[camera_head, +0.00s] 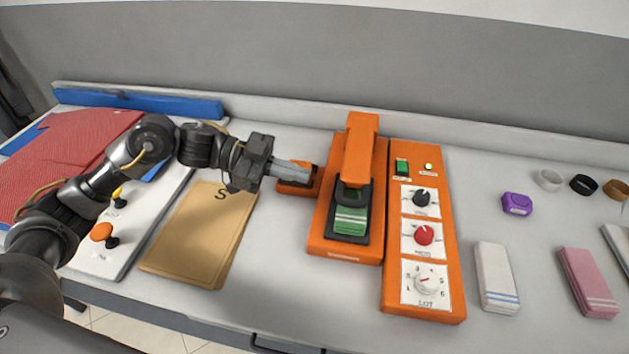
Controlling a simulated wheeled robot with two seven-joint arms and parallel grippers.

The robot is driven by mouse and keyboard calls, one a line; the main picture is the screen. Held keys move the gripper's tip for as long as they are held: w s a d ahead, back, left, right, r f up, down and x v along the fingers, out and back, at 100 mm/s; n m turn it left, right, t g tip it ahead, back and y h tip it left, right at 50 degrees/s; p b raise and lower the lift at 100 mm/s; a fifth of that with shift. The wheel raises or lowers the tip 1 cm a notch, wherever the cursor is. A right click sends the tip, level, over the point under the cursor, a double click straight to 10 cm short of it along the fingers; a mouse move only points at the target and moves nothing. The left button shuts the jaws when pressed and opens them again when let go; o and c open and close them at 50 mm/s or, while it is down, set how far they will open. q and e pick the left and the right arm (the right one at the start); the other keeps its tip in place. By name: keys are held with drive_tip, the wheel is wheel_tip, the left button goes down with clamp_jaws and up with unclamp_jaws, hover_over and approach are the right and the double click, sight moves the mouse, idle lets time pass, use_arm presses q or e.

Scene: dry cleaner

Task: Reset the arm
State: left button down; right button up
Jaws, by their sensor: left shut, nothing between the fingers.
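An orange machine (318,238) stands mid-table. Its upright orange arm (361,140) ends in a dark head (352,195) over a green striped bundle (350,221). I cannot tell whether the head presses on the bundle. A small orange block (291,188) sits at the machine's left side; whether it is joined to the machine is unclear. My left gripper (311,172) is shut and empty, its fingers pointing right over this block, close to the machine's left edge. I cannot tell whether they touch. My right gripper is not in view.
An orange control panel (389,288) with a black knob (421,198), a red knob (423,235) and a white knob (428,286) adjoins the machine. A brown envelope (195,235) lies left. White (494,275) and pink bundles (584,280) and a purple item (516,204) lie right.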

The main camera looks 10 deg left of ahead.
use_arm(q)
drive_tip(key=shift+a+r, duration=0.15)
drive_tip(key=shift+a, duration=0.2)
drive_tip(key=shift+r, duration=0.1)
